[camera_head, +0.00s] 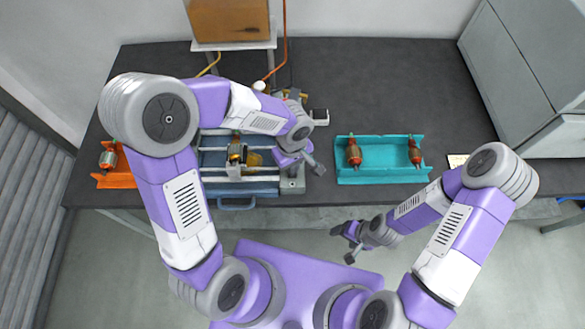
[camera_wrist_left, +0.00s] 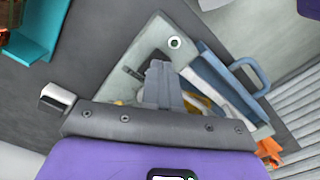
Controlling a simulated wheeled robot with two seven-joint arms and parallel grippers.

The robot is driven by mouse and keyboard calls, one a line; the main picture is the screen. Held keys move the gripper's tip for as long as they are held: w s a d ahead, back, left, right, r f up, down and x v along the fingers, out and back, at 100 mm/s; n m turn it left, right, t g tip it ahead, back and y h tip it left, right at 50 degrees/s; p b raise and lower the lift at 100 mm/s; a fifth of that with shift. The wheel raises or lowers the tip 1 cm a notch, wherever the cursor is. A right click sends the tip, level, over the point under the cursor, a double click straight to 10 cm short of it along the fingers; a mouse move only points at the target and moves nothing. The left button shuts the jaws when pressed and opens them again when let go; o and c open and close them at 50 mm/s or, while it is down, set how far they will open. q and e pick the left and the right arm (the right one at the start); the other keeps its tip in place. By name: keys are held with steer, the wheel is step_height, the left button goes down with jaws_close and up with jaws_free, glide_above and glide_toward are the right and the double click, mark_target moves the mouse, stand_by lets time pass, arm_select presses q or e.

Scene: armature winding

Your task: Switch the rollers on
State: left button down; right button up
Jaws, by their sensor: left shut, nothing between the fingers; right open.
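The winding machine (camera_head: 240,186) stands on the dark table, left of centre, with pale rails and a blue-grey base. An armature (camera_head: 236,152) sits in it. In the left wrist view its grey end plate (camera_wrist_left: 150,35) carries a round pale button with a dark centre (camera_wrist_left: 174,43). My left gripper (camera_head: 312,165) is shut and empty over the right end of the machine. Its closed fingers (camera_wrist_left: 162,75) show in front of the end plate, near the button; I cannot tell whether they touch anything. My right gripper (camera_head: 348,242) is open and empty, in front of the table edge.
A teal tray (camera_head: 385,174) with two armatures lies right of the machine. An orange tray (camera_head: 117,181) with one armature lies left. A small white-and-dark box (camera_head: 319,116) and cables are behind the machine. A grey cabinet (camera_head: 520,75) stands at the right.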

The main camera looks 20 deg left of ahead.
arm_select(q)
steer(key=shift+f+b, duration=0.95)
steer(key=shift+b, duration=0.1)
stand_by(0.9)
steer(key=shift+r, duration=0.15)
steer(key=shift+r+p, duration=2.4)
steer(key=shift+r, duration=1)
